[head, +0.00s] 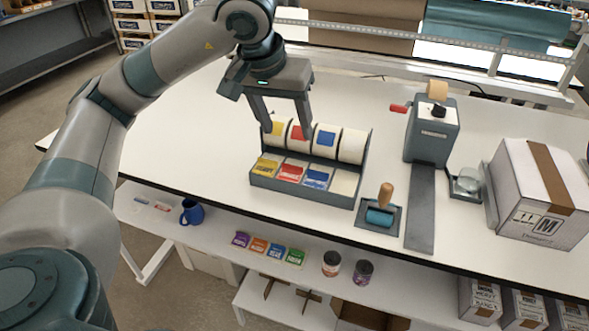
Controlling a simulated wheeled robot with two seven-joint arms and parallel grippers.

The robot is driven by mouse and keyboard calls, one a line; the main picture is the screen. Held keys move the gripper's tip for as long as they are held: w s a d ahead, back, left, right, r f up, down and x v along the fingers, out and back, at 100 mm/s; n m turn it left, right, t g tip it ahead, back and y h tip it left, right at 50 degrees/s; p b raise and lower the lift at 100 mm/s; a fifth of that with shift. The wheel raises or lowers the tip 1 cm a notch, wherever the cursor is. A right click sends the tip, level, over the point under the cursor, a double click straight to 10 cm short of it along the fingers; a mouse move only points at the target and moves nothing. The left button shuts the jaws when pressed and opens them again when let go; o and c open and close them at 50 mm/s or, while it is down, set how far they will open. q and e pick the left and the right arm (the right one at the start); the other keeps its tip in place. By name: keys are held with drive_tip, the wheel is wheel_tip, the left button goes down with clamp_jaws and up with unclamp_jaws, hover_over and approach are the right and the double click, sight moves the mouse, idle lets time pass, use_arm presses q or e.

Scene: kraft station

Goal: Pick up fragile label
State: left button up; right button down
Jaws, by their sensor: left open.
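A grey label dispenser (310,192) stands on the white table. It has a row of rolls at the back and a row of labels on its front ledge. The red label (290,173), whose small print looks like the fragile one, lies between a yellow label (265,167) and a blue label (317,178). A blank white label is at the right end. My left gripper (287,132) is open and empty, fingers pointing down, over the left rolls and behind the front labels. Its fingertips overlap the rolls in the picture; I cannot tell whether they touch. My right gripper is out of view.
Right of the dispenser are a roller with a wooden handle (381,210), a grey tape machine (432,132) and a cardboard box (541,195). The table left of the dispenser is clear.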

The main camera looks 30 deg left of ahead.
use_arm(q)
drive_tip(key=shift+a+r+y, duration=0.25)
drive_tip(key=shift+a, duration=0.25)
drive_tip(key=shift+a+r+y, duration=0.25)
drive_tip(key=shift+a, duration=0.2)
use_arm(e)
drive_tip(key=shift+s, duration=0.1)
use_arm(q)
drive_tip(key=shift+f, duration=0.15)
drive_tip(key=p+x, duration=0.2)
drive_tip(key=x, duration=0.9)
drive_tip(key=shift+w+d+p, duration=0.1)
drive_tip(key=shift+w+p, duration=0.05)
drive_tip(key=shift+p, duration=0.2)
drive_tip(key=shift+w+f, duration=0.2)
drive_tip(key=shift+f, duration=0.25)
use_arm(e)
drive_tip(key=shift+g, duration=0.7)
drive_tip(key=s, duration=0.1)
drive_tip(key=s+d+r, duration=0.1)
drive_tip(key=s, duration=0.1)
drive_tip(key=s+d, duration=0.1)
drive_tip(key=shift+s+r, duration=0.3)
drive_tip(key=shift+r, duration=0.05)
